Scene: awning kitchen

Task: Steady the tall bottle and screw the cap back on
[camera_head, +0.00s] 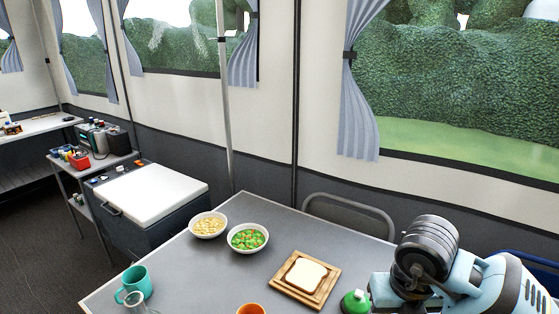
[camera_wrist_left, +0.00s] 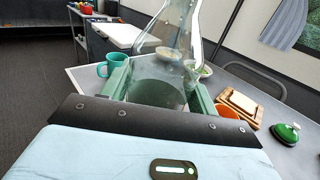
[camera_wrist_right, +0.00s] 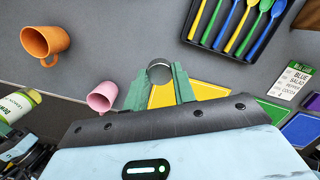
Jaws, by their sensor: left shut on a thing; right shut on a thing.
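The tall bottle (camera_wrist_left: 170,62) is clear glass and stands between the fingers of my left gripper (camera_wrist_left: 158,88), which is shut on its body in the left wrist view. Its upper end is cut off there. The neck of a clear glass bottle (camera_head: 134,300) shows at the bottom edge of the head view. In the right wrist view my right gripper (camera_wrist_right: 160,84) is shut on a small round grey cap (camera_wrist_right: 159,70), held at the fingertips above the table. Bottle and cap are apart, and the bottle does not show in the right wrist view. Neither gripper's fingers show in the head view.
A teal mug (camera_head: 137,281) stands beside the bottle. Two bowls, a bread board (camera_head: 304,295) and a green-lidded item (camera_head: 355,302) are further along the table. In the right wrist view are an orange mug (camera_wrist_right: 44,41), a pink mug (camera_wrist_right: 102,97), a spoon tray (camera_wrist_right: 232,25) and coloured mats.

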